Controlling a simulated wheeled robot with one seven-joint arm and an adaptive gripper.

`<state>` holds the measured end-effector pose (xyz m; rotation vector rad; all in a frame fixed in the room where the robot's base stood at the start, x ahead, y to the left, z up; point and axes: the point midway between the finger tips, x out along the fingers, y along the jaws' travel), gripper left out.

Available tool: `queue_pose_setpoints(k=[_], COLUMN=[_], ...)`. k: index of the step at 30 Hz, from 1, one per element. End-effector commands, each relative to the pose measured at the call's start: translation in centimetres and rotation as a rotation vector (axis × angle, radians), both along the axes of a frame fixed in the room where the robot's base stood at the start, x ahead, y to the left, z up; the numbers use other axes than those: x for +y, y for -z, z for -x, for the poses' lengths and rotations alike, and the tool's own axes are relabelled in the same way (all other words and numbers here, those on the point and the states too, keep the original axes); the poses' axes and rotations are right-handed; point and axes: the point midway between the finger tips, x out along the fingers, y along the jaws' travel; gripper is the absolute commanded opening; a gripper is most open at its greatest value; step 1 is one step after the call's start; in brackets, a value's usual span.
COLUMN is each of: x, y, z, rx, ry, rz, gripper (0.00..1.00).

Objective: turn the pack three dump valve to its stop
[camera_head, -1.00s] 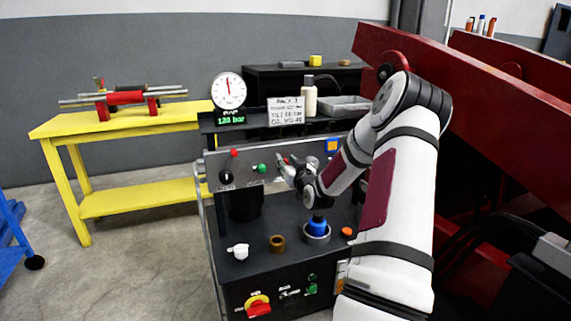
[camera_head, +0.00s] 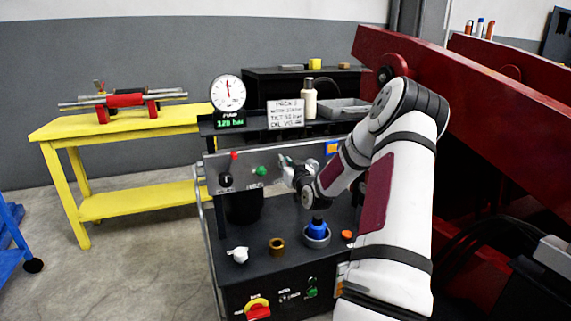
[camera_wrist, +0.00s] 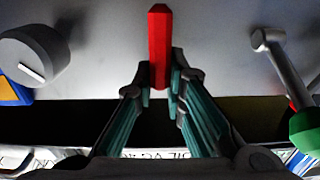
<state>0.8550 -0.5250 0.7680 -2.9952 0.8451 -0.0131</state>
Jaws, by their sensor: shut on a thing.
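A red lever handle (camera_wrist: 159,40) shows in the wrist view, with its near end between my fingertips. My gripper (camera_wrist: 160,88) is shut on it. In the head view my gripper (camera_head: 287,164) reaches the grey valve panel (camera_head: 212,170), and it hides the held lever. A green-handled lever (camera_head: 261,171) sits to its left, also in the wrist view (camera_wrist: 305,128). Further left are a red-tipped control (camera_head: 234,156) and a black knob (camera_head: 225,180). I cannot read which control is labelled as the pack three dump valve.
A round gauge (camera_head: 228,93) with a green readout and a Pack 3 sign (camera_head: 286,114) stand above the panel. A grey knob (camera_wrist: 35,55) is beside the held lever. A blue cap (camera_head: 317,228) and brown ring (camera_head: 277,246) stand on the bench below. A red beam (camera_head: 480,100) flanks my arm.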

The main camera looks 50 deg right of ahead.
Motion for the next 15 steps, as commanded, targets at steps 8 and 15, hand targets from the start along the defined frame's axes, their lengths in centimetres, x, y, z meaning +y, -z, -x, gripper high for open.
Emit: queue_pose_setpoints(k=[8,15], x=[-0.41,-0.94], y=[-0.02,0.14], z=[0.22,0.56], rx=[-0.08,-0.195], ry=[0.0,0.001], rz=[-0.131,-0.318], gripper=[0.0,0.0])
